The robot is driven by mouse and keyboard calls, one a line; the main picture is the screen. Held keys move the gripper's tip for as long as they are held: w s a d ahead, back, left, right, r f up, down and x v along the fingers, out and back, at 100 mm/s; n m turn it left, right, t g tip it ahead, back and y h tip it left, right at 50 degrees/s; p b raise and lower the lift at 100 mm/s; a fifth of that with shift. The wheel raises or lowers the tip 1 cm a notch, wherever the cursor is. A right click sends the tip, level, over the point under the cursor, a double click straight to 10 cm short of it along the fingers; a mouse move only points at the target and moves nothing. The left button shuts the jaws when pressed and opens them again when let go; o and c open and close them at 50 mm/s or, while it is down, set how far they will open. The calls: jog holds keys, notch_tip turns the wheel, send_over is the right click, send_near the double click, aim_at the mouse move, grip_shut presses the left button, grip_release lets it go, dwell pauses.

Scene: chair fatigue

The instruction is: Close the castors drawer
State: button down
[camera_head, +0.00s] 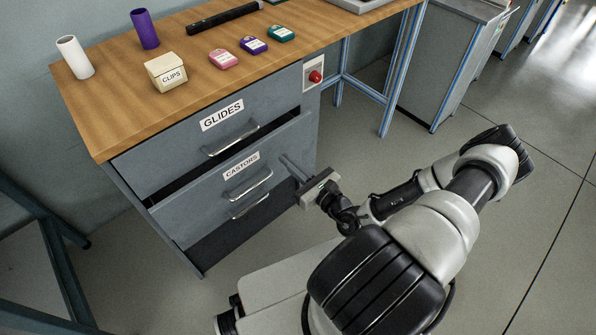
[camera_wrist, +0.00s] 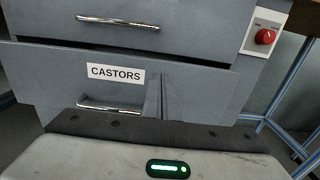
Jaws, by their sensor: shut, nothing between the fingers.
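The castors drawer (camera_head: 213,203) is a grey drawer front with a CASTORS label, below the GLIDES drawer (camera_head: 185,150) in the desk cabinet. It stands out from the cabinet, with a dark gap above its top edge. In the wrist view the castors drawer (camera_wrist: 215,95) fills the middle, its label left of centre and its metal handle (camera_wrist: 110,107) partly hidden by my gripper body. My gripper (camera_head: 284,158) is shut and empty, its fingers pointing at the right part of the drawer front. The fingertips (camera_wrist: 162,76) overlap the front; I cannot tell if they touch it.
A wooden desktop (camera_head: 120,110) above carries a CLIPS box (camera_head: 166,73), a white cylinder (camera_head: 75,57), a purple cylinder (camera_head: 145,29) and small coloured packs. Blue table legs (camera_head: 390,100) stand to the right; floor there is clear.

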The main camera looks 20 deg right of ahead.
aim_at(266, 142)
jog(key=b+x, duration=0.1)
jog(key=x, duration=0.6)
jog(key=shift+w+a+r, duration=0.1)
jog(key=shift+w, duration=0.1)
jog(key=p+x, duration=0.2)
jog(key=x, duration=0.2)
jog(key=shift+w, duration=0.3)
